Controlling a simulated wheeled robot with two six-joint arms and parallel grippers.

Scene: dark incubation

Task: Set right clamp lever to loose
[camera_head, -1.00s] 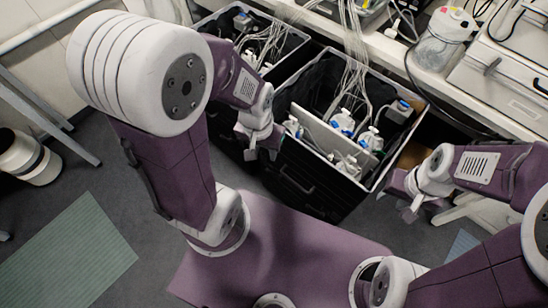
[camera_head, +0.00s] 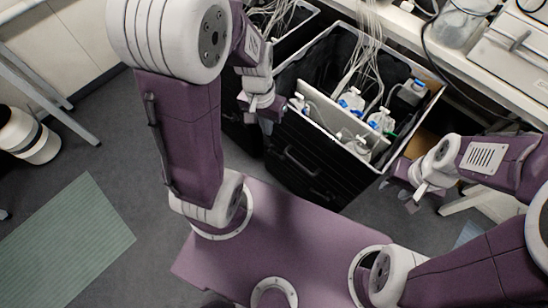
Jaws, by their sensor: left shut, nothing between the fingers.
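The open black crate (camera_head: 322,165) with a pale rim stands in front of me. It holds a pale upright panel (camera_head: 335,122), clear bottles with blue fittings (camera_head: 381,122) and a bundle of pale tubes (camera_head: 365,50). I cannot make out a clamp lever; it is too small or hidden. My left gripper (camera_head: 270,112) is shut and empty at the crate's near left corner; I cannot tell whether it touches the rim. My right gripper (camera_head: 405,196) is beyond the crate's right side, apart from it, and its finger opening is unclear.
A second black crate (camera_head: 243,138) stands to the left, partly behind my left arm. A pale bench (camera_head: 490,85) with a clear container (camera_head: 462,22) and a lidded case (camera_head: 515,58) runs along the back right. Open floor with a green mat (camera_head: 65,240) lies left.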

